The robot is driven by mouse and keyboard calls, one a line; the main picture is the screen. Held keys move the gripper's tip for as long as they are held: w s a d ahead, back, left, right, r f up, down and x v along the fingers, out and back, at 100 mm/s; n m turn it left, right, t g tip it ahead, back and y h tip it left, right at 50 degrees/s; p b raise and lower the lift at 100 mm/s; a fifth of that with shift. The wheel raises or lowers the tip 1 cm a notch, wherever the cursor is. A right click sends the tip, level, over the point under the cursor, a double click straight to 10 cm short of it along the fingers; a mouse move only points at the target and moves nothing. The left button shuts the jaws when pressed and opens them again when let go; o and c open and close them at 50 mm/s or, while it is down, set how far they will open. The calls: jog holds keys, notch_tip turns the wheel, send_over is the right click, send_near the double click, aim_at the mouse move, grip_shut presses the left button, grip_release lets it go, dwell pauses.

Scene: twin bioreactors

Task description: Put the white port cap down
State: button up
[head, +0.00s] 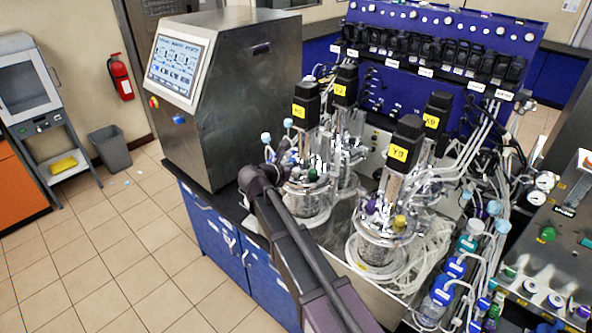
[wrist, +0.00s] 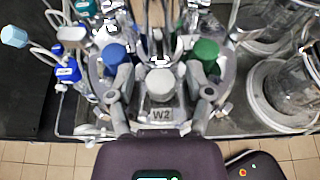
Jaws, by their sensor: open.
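In the wrist view the white port cap (wrist: 160,85) stands above a "W2" label (wrist: 163,115), on the top of a bioreactor vessel, and looks seated on a port. My gripper (wrist: 160,76) is open, with one finger on each side of the white cap and a visible gap to it on both sides. A blue cap (wrist: 116,54) is by the left finger and a green cap (wrist: 206,51) by the right finger. In the head view my arm reaches to the left front vessel (head: 306,200); the fingertips and the white cap cannot be made out there.
A second vessel (head: 380,245) with a yellow cap (head: 399,221) stands to the right, with tubing around it. A steel control cabinet (head: 230,95) with a screen stands behind left. Blue-capped bottles (head: 455,267) crowd the right.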

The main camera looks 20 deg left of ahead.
jog(key=shift+r, duration=0.1)
jog(key=shift+r, duration=0.15)
jog(key=p+v, duration=0.5)
jog(key=v, duration=0.7)
jog(key=shift+a, duration=0.1)
dwell(0.5)
